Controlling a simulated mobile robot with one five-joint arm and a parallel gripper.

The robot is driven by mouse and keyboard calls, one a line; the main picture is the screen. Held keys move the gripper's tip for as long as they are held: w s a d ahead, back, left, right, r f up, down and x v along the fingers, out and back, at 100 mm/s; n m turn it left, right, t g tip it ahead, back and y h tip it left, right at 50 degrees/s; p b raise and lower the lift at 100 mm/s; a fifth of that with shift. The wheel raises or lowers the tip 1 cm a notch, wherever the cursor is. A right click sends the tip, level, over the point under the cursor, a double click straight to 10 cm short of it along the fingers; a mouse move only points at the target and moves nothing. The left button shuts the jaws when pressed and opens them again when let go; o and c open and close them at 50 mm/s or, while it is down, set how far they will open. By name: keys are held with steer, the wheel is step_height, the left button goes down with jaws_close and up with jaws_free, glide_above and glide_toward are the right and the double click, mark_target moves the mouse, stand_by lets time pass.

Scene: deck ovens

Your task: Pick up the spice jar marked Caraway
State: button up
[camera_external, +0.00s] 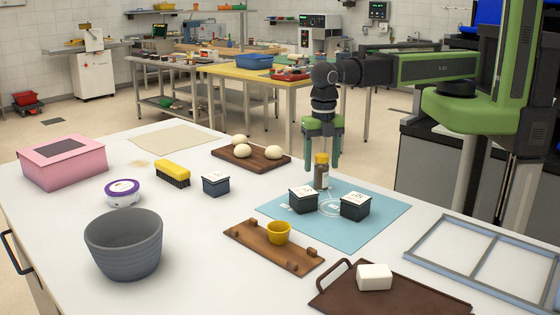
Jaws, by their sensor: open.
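A small jar with a yellow lid and a brownish body (321,178) stands upright at the back of the blue mat (385,222). No name can be read on it at this size. My gripper (322,164) points straight down at it, with green fingers open. The fingertips show on either side of the yellow lid. From this one view I cannot tell whether they touch the jar or are exactly level with it in depth.
Two dark boxes with pale tops, a left one (303,202) and a right one (355,207), stand just in front of the jar. A wooden board with a yellow cup (278,232), a brown tray (420,298) and a grey frame (480,262) lie nearer.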

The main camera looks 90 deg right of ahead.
mark_target(321, 176)
steer(key=f+b, duration=0.5)
steer(key=shift+a+f, duration=0.2)
steer(key=shift+a, duration=0.05)
steer(key=shift+r, duration=0.2)
jaws_close()
steer(key=shift+r, duration=0.1)
